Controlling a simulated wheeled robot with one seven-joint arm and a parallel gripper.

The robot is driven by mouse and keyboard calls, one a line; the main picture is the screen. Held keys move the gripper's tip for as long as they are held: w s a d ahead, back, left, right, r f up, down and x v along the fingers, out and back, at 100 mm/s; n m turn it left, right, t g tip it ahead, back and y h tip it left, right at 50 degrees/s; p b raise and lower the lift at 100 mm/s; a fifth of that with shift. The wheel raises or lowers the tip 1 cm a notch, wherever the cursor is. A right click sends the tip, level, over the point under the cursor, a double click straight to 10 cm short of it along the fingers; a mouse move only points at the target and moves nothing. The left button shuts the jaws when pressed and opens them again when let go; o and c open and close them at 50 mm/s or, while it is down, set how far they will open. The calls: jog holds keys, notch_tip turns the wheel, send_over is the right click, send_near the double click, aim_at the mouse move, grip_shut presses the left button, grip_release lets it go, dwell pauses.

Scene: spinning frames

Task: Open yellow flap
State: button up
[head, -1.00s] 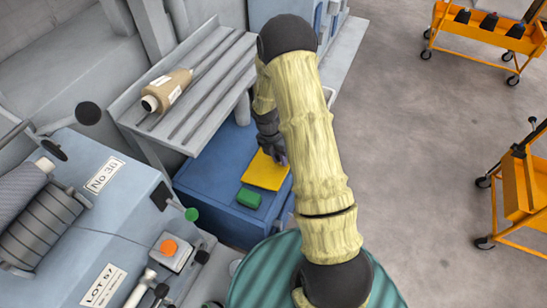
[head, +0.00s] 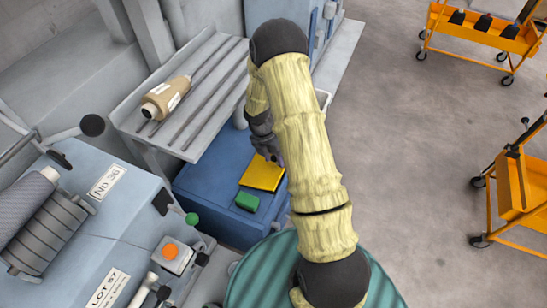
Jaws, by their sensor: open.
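The yellow flap (head: 261,174) lies on top of the blue box (head: 207,184) below the grey shelf. It looks flat, or nearly so. My gripper (head: 271,154) is at the far edge of the flap, reaching down from behind my sleeved arm. Its dark fingers are open and small in view. I cannot tell whether they touch the flap. Part of the flap's right side is close to my arm, which hides the area beyond it.
A green block (head: 247,200) sits on the blue box in front of the flap. A spool of tan yarn (head: 166,98) lies on the grey shelf (head: 205,105). A machine with an orange button (head: 171,251) stands at left. Orange carts (head: 490,30) stand on open floor at right.

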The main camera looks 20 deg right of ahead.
notch_tip(320, 180, up, 10)
jog(key=shift+p, duration=0.45)
jog(key=shift+s+a+r, duration=0.1)
jog(key=shift+r, duration=0.05)
jog(key=c, duration=0.7)
jog(key=shift+s+a+r+m, duration=0.15)
jog(key=shift+r+m, duration=0.2)
jog(key=shift+m, duration=0.25)
grip_shut()
jog(key=s+a+r+m+t+y, duration=0.1)
jog(key=s+a+r+m+t, duration=0.1)
jog(key=s+r+m, duration=0.4)
jog(key=s+a+r+m+t+y, duration=0.1)
jog(key=s+a+r+m, duration=0.3)
jog(key=m, duration=1.3)
jog(key=s+r+t, duration=0.1)
jog(key=s+r, duration=0.1)
jog(key=s, duration=0.2)
jog(key=shift+s+r+m+t, duration=0.3)
jog(key=shift+r+t, duration=0.05)
jog(key=shift+t, duration=0.05)
